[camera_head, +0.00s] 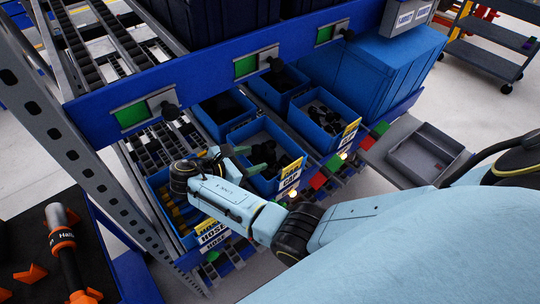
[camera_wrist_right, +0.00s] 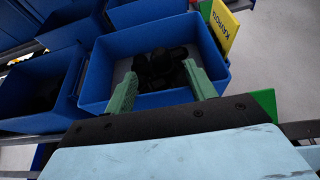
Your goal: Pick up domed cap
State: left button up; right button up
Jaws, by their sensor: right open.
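Black caps (camera_wrist_right: 160,68) lie in a blue bin (camera_wrist_right: 88,88) in the right wrist view; their domed shape is hard to make out. In the head view this appears to be the bin with the yellow-and-white CAP label (camera_head: 290,174), holding dark parts. My right gripper (camera_wrist_right: 160,72) has its green fingers apart, reaching over the bin's near rim toward the caps, with nothing held between them. In the head view, my right gripper (camera_head: 247,160) is small and partly blends with the dark bin contents. My left gripper is not in view.
A bin labelled HOSE (camera_head: 213,235) is left of the cap bin, and another blue bin (camera_head: 326,122) is right of it. A blue shelf beam (camera_head: 200,80) crosses above. A grey tray (camera_head: 425,153) stands at right. A dark tool board (camera_head: 40,245) is at left.

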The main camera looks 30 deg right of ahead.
aim_at(267, 154)
jog(key=x, duration=0.5)
jog(key=shift+d+b, duration=0.15)
jog(key=shift+b, duration=0.2)
jog(key=c, duration=1)
jog(key=shift+c, duration=0.2)
